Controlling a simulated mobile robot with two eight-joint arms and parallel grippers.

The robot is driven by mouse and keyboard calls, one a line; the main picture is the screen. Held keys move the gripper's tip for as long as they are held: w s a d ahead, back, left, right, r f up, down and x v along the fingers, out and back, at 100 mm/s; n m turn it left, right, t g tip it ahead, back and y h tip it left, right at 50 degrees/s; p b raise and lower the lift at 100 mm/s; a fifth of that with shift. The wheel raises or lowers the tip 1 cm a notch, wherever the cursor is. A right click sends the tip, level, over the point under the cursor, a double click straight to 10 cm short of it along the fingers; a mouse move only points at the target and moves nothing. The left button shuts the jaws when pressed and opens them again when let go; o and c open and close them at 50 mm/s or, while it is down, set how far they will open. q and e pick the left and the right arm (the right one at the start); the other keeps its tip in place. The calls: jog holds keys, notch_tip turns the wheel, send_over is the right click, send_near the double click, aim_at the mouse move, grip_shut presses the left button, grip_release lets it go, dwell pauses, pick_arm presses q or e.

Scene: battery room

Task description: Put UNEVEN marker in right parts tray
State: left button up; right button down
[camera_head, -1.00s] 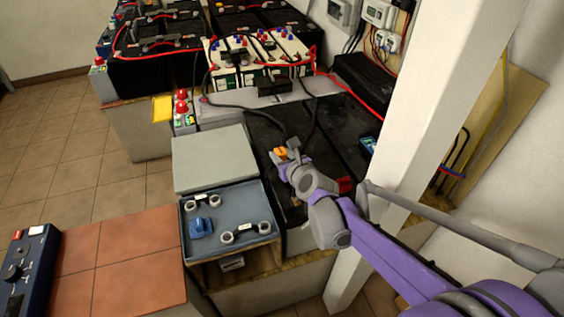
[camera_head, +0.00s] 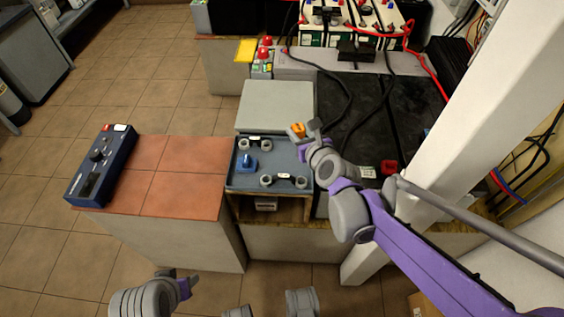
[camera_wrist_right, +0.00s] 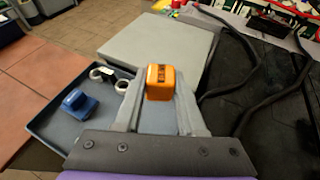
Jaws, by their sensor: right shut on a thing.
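My right gripper (camera_head: 306,129) is shut on a small orange block (camera_head: 298,130). The block has a dark label, too small to read, and I take it for the marker. In the right wrist view the orange block (camera_wrist_right: 161,82) sits between the two grey fingers. It is held above the back right corner of a blue-grey tray (camera_head: 285,158). The tray holds a blue knobbed piece (camera_head: 248,161) and several pale rings (camera_head: 266,181). My left gripper (camera_head: 180,284) is at the bottom left, away from the tray; its jaw state is unclear.
A flat grey panel (camera_head: 275,105) lies behind the tray. A black battery top (camera_head: 370,100) with loose cables is to the right. A white post (camera_head: 430,150) stands close to my right arm. A red-tiled counter (camera_head: 160,175) with a blue meter box (camera_head: 100,165) is at left.

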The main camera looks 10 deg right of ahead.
jog(key=b, duration=0.2)
send_over(296, 159)
notch_tip(296, 159, down, 5)
jog(key=shift+f, duration=0.1)
jog(key=shift+f+b, duration=0.6)
jog(key=shift+f, duration=1.6)
jog(key=shift+f, duration=0.1)
